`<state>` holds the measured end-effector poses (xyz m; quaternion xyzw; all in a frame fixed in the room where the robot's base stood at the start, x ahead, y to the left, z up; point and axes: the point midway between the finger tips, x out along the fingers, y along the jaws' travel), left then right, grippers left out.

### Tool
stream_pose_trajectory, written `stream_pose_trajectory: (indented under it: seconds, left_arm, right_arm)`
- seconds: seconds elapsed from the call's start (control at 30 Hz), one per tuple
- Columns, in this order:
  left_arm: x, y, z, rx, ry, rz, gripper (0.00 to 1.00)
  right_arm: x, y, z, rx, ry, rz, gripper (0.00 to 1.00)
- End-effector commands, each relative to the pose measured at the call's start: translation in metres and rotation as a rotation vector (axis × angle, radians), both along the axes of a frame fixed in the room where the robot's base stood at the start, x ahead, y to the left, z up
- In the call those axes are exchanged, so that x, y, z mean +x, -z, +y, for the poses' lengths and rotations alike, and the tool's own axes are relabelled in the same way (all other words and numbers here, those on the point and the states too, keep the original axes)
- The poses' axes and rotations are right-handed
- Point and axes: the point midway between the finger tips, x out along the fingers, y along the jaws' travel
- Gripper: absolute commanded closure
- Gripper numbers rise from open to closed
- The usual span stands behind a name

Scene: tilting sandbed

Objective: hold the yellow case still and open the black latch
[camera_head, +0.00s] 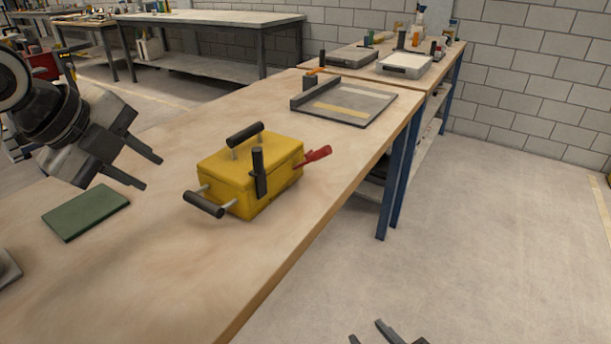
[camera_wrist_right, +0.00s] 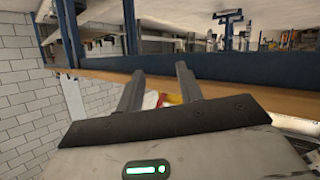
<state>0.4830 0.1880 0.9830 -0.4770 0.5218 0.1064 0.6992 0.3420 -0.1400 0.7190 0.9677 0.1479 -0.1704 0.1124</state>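The yellow case (camera_head: 232,185) stands on the wooden workbench. It has a black bar handle (camera_head: 245,133) on top and another black bar handle (camera_head: 204,204) on its near left side. The black latch (camera_head: 259,172) stands upright against its front face. A red handle (camera_head: 318,155) sticks out on its right. My left gripper (camera_head: 148,169) is open and empty, above the bench to the left of the case. My right gripper (camera_head: 370,335) is at the bottom edge, off the bench's right side. The right wrist view shows its two fingers (camera_wrist_right: 158,95) apart, with nothing between them.
A green pad (camera_head: 86,212) lies on the bench left of the case. A grey tray-like plate (camera_head: 344,102) lies behind the case. The bench's right edge (camera_head: 330,205) drops to open floor. More benches stand behind.

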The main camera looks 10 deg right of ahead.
Motion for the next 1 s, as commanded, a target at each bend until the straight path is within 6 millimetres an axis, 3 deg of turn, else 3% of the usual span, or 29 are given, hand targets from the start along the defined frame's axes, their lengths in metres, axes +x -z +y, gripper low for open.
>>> stream_pose_trajectory:
  seconds: [0.1, 0.3, 0.5, 0.63, 0.67, 0.8, 1.0]
  left_arm:
    - [0.000, 0.000, 0.000, 0.000, 0.000, 0.000, 0.72]
    - [0.000, 0.000, 0.000, 0.000, 0.000, 0.000, 0.72]
    - [0.000, 0.000, 0.000, 0.000, 0.000, 0.000, 0.72]
    - [0.000, 0.000, 0.000, 0.000, 0.000, 0.000, 0.72]
    - [0.000, 0.000, 0.000, 0.000, 0.000, 0.000, 0.72]
    - [0.000, 0.000, 0.000, 0.000, 0.000, 0.000, 0.72]
    - [0.002, 0.003, -0.002, -0.001, 0.001, 0.002, 0.72]
  right_arm:
    - [0.051, -0.032, -0.006, -0.374, -0.094, -0.318, 0.64]
    - [0.120, -0.105, 0.006, -1.181, -0.194, -0.918, 0.64]
    - [0.158, -0.161, 0.035, -2.007, -0.153, -1.484, 0.64]
    - [0.172, -0.178, 0.050, -2.455, -0.056, -1.796, 0.64]
    - [0.174, -0.180, 0.053, 2.531, 0.029, 1.852, 0.64]
    - [0.184, -0.185, 0.058, 2.230, -0.070, 1.646, 0.64]
    - [0.188, -0.185, 0.060, 2.059, -0.121, 1.539, 0.64]
